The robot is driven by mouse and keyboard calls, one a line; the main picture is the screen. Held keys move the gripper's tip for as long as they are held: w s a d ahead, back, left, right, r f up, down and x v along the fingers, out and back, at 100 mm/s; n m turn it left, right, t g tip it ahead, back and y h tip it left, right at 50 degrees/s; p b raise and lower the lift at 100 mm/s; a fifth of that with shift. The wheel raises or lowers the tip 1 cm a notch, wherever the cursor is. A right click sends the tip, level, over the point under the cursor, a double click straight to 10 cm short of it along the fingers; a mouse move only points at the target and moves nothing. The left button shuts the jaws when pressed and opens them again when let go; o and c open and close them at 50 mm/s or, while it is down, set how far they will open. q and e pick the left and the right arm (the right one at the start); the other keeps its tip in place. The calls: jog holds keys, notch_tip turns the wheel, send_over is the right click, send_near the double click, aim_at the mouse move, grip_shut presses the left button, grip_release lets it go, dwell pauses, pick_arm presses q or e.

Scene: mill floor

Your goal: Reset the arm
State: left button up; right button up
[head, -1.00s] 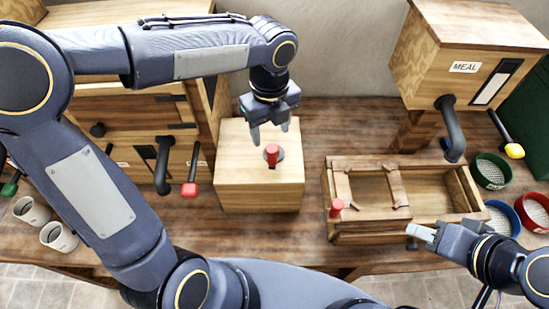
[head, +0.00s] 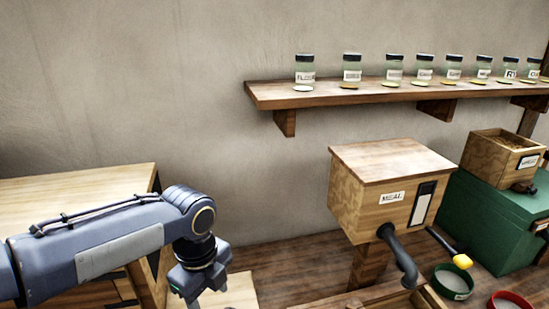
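My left arm comes in from the left. Its gripper (head: 202,283) points down over a pale wooden block (head: 240,287) at the bottom of the view. The fingertips are cut off or hidden, so I cannot tell whether it is open or shut. My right gripper is out of the picture.
A wooden box labelled MEAL (head: 365,205) with a dark curved spout stands on the bench. A green cabinet (head: 480,225) with an open-topped wooden box (head: 500,158) is at right. A wall shelf (head: 380,95) holds several jars. Green (head: 452,280) and red (head: 508,300) round trays sit at lower right.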

pick_arm(q)
jog(key=s+a+f+n+t+h+b, duration=0.1)
jog(key=s+a+f+n+t, duration=0.1)
jog(key=s+n, duration=0.5)
jog(key=s+a+f+n+t+h+b, duration=0.2)
jog(key=s+n, duration=0.5)
jog(key=n, duration=1)
notch_tip(320, 180, down, 2)
jog(key=a+t, duration=0.1)
jog(key=a, duration=0.2)
jog(key=shift+s+b, duration=0.2)
jog(key=shift+b, duration=0.1)
jog(key=shift+s+d+f+n+h, duration=0.1)
jog(key=shift+s+f+n+h, duration=0.15)
jog(key=shift+n, duration=0.65)
jog(key=shift+c, duration=0.2)
